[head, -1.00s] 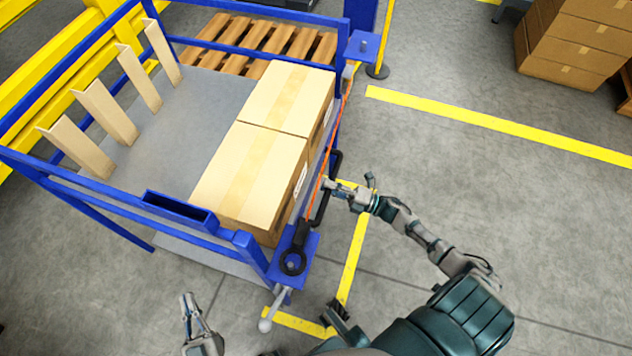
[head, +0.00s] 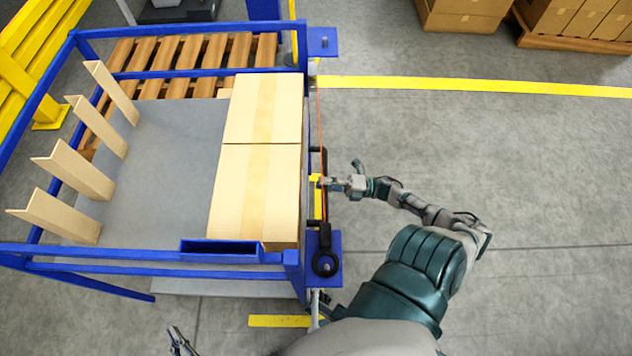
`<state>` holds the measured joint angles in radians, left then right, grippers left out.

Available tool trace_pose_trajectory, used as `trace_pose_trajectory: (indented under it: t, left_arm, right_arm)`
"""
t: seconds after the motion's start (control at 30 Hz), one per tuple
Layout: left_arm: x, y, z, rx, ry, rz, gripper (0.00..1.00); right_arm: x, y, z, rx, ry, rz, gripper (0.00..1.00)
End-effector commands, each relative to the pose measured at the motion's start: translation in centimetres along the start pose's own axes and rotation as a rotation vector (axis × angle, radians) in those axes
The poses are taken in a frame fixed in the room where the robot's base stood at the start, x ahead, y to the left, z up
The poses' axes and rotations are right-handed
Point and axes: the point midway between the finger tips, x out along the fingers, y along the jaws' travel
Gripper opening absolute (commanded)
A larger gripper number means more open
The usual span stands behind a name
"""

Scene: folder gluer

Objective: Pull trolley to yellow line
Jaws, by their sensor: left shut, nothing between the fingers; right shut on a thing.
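The blue-framed trolley (head: 150,270) stands left of centre with a grey deck (head: 170,175). Two cardboard boxes (head: 255,195) sit along the right side of its deck. My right gripper (head: 322,182) is at the trolley's right side, shut on the black handle (head: 325,215) there. The fingertips are small, and part of the grip is hidden. The yellow line (head: 470,87) runs across the floor beyond and to the right of the trolley. My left gripper (head: 180,342) is low at the bottom edge, in front of the trolley, shut and empty, partly cut off.
Angled cardboard pieces (head: 75,170) stand along the deck's left side. A wooden pallet (head: 190,65) lies behind the trolley. Yellow railing (head: 35,65) is at the far left. Stacked cartons (head: 465,12) stand at the top right. The floor on the right is clear.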

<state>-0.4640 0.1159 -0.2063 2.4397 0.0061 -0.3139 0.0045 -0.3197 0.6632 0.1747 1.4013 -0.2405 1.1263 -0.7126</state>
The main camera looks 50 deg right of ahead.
Motion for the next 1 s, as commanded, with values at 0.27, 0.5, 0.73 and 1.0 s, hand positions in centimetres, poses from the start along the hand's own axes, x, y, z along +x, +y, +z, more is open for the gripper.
trace_pose_trajectory:
  t: [0.27,0.5,0.73,1.0]
  left_arm:
    - [0.04,0.19,0.27,0.003,-0.016,-0.001,0.0]
    - [0.04,0.18,0.27,0.002,-0.016,-0.001,0.0]
    - [0.04,0.17,0.25,0.002,-0.016,-0.002,0.0]
    - [-0.05,0.07,0.42,0.004,-0.022,-0.002,0.0]
  right_arm:
    - [-1.17,-0.51,-0.59,0.01,0.005,-0.012,0.0]
    - [-1.23,-0.53,-0.57,0.01,0.004,-0.013,0.0]
    - [-1.19,-0.43,-0.45,0.008,0.003,-0.011,0.47]
    - [-1.23,-0.19,-0.13,0.005,0.001,-0.005,0.47]
